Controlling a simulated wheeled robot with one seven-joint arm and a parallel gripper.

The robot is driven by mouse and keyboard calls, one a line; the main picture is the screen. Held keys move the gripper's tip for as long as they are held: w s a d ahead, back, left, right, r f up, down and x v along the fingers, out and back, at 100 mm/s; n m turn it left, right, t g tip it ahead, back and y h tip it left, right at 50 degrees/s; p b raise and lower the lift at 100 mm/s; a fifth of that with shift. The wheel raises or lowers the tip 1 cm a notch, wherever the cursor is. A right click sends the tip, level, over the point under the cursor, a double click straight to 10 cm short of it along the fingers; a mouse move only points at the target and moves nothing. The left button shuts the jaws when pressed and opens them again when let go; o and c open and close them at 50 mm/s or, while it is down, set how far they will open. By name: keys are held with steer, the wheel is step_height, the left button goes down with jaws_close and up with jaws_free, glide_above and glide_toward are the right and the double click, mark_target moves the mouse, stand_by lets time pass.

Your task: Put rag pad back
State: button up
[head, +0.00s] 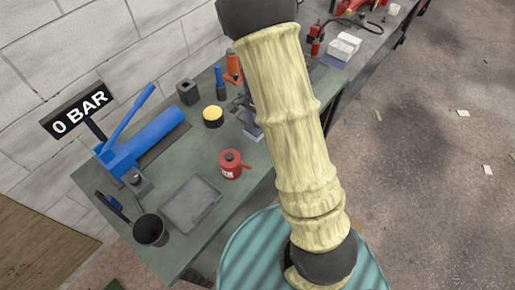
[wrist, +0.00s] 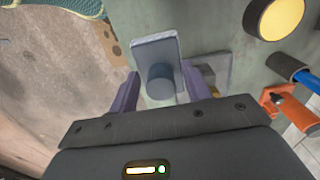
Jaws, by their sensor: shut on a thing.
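My gripper (wrist: 160,73) shows in the wrist view with its two purple-grey fingers on either side of a blue-grey piece. This piece, seemingly the rag pad (wrist: 153,50), has a flat plate and a short round knob between the fingers. In the head view my arm covers most of the gripper, and only a small pale part beside the arm shows over the bench. Whether the pad touches the bench is unclear. A flat grey tray or mat (head: 190,203) lies bare on the green bench (head: 192,165), to the left of my arm.
A teal ribbed drum (head: 240,258) stands in front. Open floor lies right.

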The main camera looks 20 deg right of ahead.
steer(key=shift+f, duration=3.15)
steer(key=shift+f, duration=1.85)
steer(key=shift+f, duration=0.15)
steer(key=o, duration=1)
